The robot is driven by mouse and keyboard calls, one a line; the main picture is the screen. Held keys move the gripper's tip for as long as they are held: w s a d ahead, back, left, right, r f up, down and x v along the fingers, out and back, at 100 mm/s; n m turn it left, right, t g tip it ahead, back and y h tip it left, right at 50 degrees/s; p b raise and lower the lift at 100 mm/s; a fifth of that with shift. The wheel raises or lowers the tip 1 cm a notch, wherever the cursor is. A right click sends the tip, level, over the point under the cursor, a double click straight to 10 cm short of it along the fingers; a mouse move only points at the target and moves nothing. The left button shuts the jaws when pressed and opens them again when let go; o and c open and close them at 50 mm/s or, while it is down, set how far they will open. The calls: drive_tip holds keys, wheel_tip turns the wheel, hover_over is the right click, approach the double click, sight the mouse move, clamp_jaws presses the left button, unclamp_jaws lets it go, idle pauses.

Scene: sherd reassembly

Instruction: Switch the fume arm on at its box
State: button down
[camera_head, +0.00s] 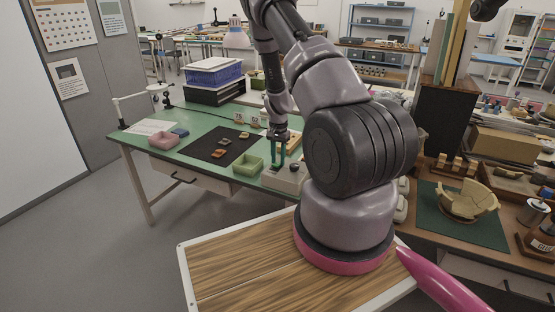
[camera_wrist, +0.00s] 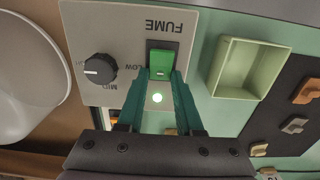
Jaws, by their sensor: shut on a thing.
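The fume box is a pale grey panel (camera_wrist: 105,28) with "FUME" upside down in the wrist view. In the head view the box (camera_head: 284,180) stands at the green table's right front. A black knob (camera_wrist: 99,69) sits left of the switch, with LOW and MID marks. My gripper (camera_wrist: 164,80) has its teal fingertips at the switch's near end, shut on it. In the head view my gripper (camera_head: 279,162) points down over the box.
A pale green tray (camera_wrist: 248,68) lies right of the box. A white round object (camera_wrist: 25,70) is left of the box. A brown bench with a partial bowl (camera_head: 467,201) is at right.

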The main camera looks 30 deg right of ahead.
idle(0.3)
drive_tip(key=c, duration=0.6)
unclamp_jaws()
drive_tip(key=shift+o, duration=0.2)
wheel_tip(320, 180, up, 11)
drive_tip(key=shift+w+d+f, duration=0.15)
